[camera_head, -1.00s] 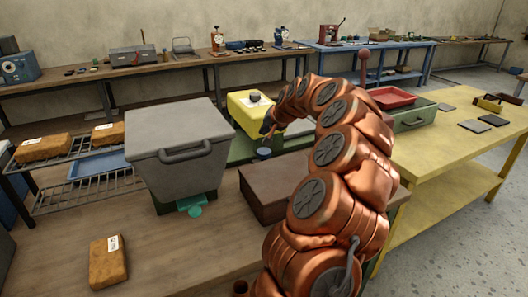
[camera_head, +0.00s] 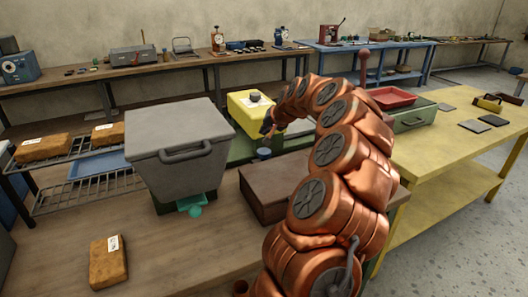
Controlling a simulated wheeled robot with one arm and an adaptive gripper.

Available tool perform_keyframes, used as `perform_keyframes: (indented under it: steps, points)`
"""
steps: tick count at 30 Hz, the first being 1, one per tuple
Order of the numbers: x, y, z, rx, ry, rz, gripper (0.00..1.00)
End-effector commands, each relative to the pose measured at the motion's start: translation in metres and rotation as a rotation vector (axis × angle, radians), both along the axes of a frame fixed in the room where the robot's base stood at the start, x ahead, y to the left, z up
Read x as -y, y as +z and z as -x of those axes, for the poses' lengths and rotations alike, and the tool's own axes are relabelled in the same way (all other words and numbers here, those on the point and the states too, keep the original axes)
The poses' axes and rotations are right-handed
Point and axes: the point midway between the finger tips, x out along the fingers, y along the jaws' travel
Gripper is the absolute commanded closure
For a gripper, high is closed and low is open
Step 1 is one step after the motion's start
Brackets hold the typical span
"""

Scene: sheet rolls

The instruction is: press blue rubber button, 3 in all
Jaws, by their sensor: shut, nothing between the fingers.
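A small blue round button (camera_head: 263,153) shows on the green machine bed (camera_head: 241,152), beside the yellow box. My gripper (camera_head: 267,132) is small and dark in this view, at the end of my copper-coloured arm. It points down just above the blue button. It appears shut with nothing held. Whether its tip touches the button cannot be told, as the gap is very small from here.
A yellow box (camera_head: 250,112) with a dark knob stands behind my gripper. A grey lidded bin (camera_head: 180,140) is at left, with teal material (camera_head: 194,205) under it. A brown box (camera_head: 275,190) lies in front. A tan block (camera_head: 108,262) lies front left.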

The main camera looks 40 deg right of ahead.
Motion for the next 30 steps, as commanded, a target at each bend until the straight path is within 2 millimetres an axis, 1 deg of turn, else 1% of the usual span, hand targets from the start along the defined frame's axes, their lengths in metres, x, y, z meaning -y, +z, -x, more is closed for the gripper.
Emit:
perform_keyframes:
  steps: [5,8,15,21,30]
  points:
    - [0.0,0.001,0.0,0.0,0.0,0.0,1.0]
    - [0.0,0.005,0.0,0.0,0.003,0.001,1.0]
    - [-0.004,0.026,-0.004,0.004,0.017,0.002,1.0]
    - [-0.002,0.037,-0.005,0.006,0.015,0.002,1.0]
    - [0.0,0.041,-0.001,0.001,0.002,0.0,1.0]
